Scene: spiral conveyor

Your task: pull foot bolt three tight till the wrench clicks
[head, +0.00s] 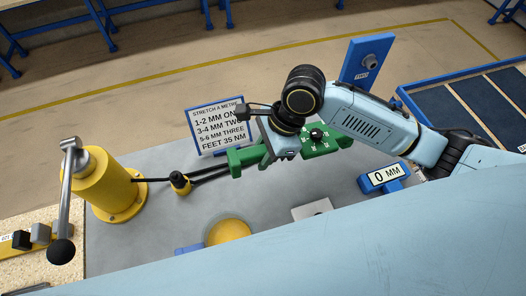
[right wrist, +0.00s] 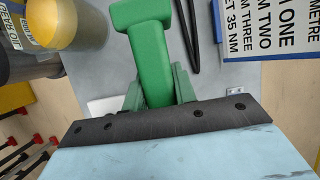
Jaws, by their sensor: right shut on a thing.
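My right gripper (head: 268,156) is shut on a green T-ended handle (head: 242,158), above the grey table. In the right wrist view the green handle (right wrist: 150,55) runs between the two fingers, its crossbar end pointing away from my palm. A green block with a black dial (head: 318,138) shows just right of the gripper; I cannot tell whether it is one piece with the handle. I cannot make out foot bolt three for sure. My left gripper is not in view.
A sign reading "FEET 35 NM" (head: 218,125) stands behind the gripper. A yellow cylinder with a lever (head: 115,185) stands left, with dark hoses to a small yellow fitting (head: 179,182). A blue "0 MM" display (head: 384,178) is at right. A yellow dome (head: 228,231) is in front.

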